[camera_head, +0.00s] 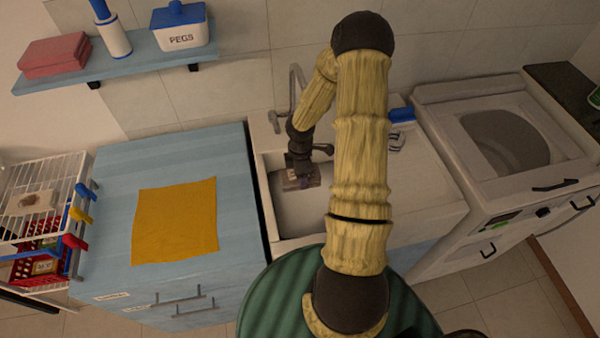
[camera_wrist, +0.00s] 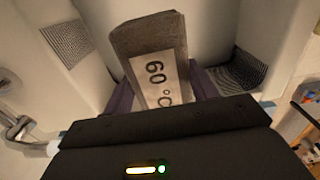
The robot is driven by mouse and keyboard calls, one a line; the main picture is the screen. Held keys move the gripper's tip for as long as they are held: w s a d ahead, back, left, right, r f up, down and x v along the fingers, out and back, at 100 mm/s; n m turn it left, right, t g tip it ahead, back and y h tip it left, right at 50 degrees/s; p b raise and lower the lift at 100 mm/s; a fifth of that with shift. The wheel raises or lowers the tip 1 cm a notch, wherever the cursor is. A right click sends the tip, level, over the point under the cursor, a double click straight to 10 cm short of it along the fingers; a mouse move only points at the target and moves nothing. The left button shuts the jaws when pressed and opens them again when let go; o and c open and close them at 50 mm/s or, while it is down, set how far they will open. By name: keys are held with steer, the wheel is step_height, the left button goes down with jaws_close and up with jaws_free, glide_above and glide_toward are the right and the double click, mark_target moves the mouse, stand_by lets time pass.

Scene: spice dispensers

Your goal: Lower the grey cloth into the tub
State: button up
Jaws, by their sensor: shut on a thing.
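My gripper (camera_head: 299,172) is over the white sink tub (camera_head: 290,224) in the head view, pointing down inside its outline. In the wrist view my gripper (camera_wrist: 160,92) has its purple fingers on either side of a grey-brown piece, the grey cloth (camera_wrist: 150,35), which carries a white "60°C" label. The fingers are shut on it. The cloth also shows small and partly hidden at the fingertips in the head view (camera_head: 310,178). Pale tub walls surround it in the wrist view. I cannot tell whether it touches the tub floor.
A tap (camera_head: 294,90) stands behind the tub. The blue cabinet (camera_head: 110,215) on the left bears a yellow cloth (camera_head: 176,221). A wire rack (camera_head: 40,190) is at far left. A top-opening washer (camera_head: 505,140) stands right. A wall shelf (camera_head: 120,70) hangs upper left.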

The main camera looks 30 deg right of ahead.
steer(key=shift+f+b, duration=6.7)
steer(key=shift+f, duration=1.75)
steer(key=o, duration=1.2)
step_height(320, 180, up, 18)
steer(key=shift+f+p, duration=0.25)
steer(key=shift+p, duration=0.9)
